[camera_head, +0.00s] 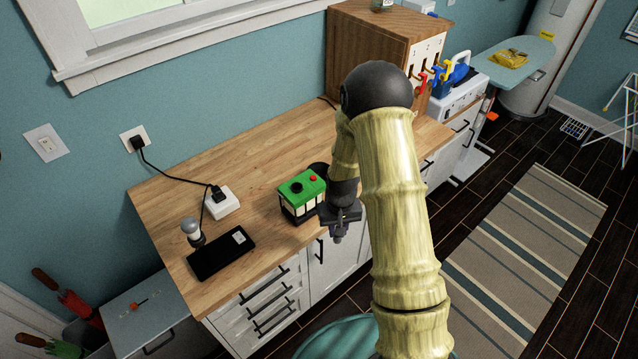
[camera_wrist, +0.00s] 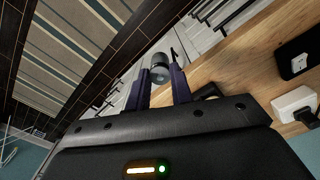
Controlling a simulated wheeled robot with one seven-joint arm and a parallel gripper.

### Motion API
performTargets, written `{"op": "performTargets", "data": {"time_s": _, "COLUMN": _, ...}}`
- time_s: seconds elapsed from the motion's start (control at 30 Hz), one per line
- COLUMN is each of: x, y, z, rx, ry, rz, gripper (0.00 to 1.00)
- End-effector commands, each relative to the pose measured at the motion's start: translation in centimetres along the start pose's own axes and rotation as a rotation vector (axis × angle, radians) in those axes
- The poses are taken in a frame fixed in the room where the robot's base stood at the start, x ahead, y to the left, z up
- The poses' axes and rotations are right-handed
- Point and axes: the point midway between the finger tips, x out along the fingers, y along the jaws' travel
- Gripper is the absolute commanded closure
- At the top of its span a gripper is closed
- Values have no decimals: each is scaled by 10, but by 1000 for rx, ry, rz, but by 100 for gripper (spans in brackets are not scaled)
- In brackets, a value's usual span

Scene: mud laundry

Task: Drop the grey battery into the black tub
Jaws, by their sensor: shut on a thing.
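My gripper (camera_head: 340,222) is over the front edge of the wooden counter, right of the green-topped box. In the wrist view its two fingers (camera_wrist: 161,85) are shut on a grey cylinder, which looks like the grey battery (camera_wrist: 158,66). Its far end is darker. In the head view the battery is mostly hidden by my gripper. A dark round thing (camera_head: 317,169) on the counter behind the green-topped box may be the black tub. My arm partly covers it, so I cannot see inside it.
The green-topped box (camera_head: 301,192) stands close to my gripper. A black flat device (camera_head: 221,254), a white plug block (camera_head: 222,203) and a grey-topped bulb-like item (camera_head: 191,230) are on the left. A wooden cabinet (camera_head: 368,50) stands at the back. The counter's middle is clear.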

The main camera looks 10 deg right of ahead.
Motion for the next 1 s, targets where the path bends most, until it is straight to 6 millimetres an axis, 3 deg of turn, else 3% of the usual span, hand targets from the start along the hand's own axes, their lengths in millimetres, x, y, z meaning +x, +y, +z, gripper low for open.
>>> {"op": "performTargets", "data": {"time_s": 0.03, "x": 16, "y": 0, "z": 0, "rx": 0, "ry": 0, "rz": 0, "gripper": 100}}
{"op": "performTargets", "data": {"time_s": 0.3, "x": 92, "y": 0, "z": 0, "rx": 0, "ry": -1, "rz": 0, "gripper": 100}}
{"op": "performTargets", "data": {"time_s": 0.5, "x": 133, "y": 0, "z": 0, "rx": 1, "ry": 0, "rz": 1, "gripper": 100}}
{"op": "performTargets", "data": {"time_s": 1.0, "x": 137, "y": 0, "z": 0, "rx": 0, "ry": 1, "rz": 1, "gripper": 100}}
